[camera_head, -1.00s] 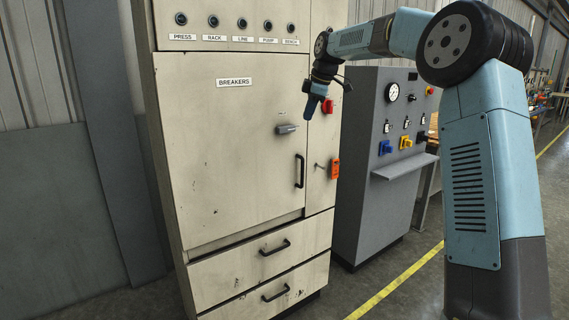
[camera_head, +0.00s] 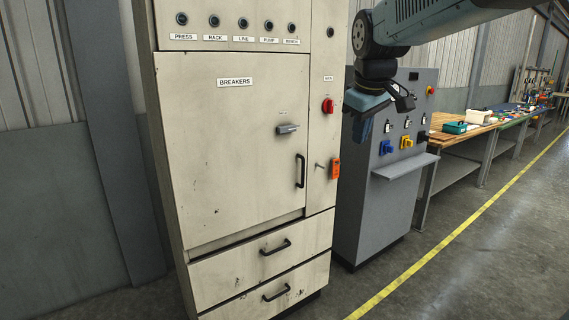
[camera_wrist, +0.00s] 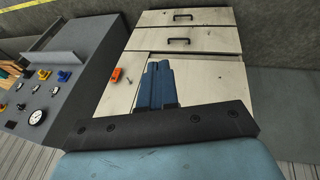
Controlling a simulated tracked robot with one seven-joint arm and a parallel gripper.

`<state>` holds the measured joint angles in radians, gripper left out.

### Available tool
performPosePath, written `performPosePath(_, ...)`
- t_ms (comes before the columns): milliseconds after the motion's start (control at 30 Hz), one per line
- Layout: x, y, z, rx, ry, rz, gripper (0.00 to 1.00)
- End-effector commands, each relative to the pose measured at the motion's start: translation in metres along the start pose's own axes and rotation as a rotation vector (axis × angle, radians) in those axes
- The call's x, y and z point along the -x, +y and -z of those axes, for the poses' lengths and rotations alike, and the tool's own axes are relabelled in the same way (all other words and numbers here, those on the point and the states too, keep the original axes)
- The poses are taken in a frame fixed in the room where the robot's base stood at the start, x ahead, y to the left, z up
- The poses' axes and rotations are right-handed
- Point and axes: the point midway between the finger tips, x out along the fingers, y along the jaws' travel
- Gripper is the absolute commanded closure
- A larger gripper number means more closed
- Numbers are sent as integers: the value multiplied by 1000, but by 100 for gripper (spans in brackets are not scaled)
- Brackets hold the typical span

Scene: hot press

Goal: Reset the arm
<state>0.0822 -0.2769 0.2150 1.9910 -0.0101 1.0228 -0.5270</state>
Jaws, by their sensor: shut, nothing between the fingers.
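My gripper (camera_head: 362,128) hangs below my wrist at the upper right of the head view, in front of the grey control console. Its blue fingers (camera_wrist: 156,84) show in the wrist view, shut together with nothing between them. The beige cabinet (camera_head: 225,150) stands to its left, with a shut door labelled BREAKERS and two shut drawers. My gripper appears apart from the cabinet and the console. My arm covers the upper part of the console, including its gauge in the head view.
The grey console (camera_head: 365,215) has blue and yellow knobs and a shelf (camera_head: 405,166). A red rotary switch (camera_head: 327,106) and an orange tag (camera_head: 334,168) are on the cabinet's side panel. A long workbench (camera_head: 460,135) runs behind. The floor beyond the yellow line (camera_head: 420,262) is clear.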

Motion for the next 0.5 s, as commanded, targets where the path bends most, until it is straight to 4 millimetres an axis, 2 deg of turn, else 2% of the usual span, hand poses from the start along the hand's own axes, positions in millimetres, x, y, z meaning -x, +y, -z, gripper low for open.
performPosePath(33, 4, -6, -18, -44, 3, -10, 100)
performPosePath(200, 7, -24, -74, -214, 18, -30, 100)
performPosePath(500, -3, -59, -168, -508, 62, -34, 100)
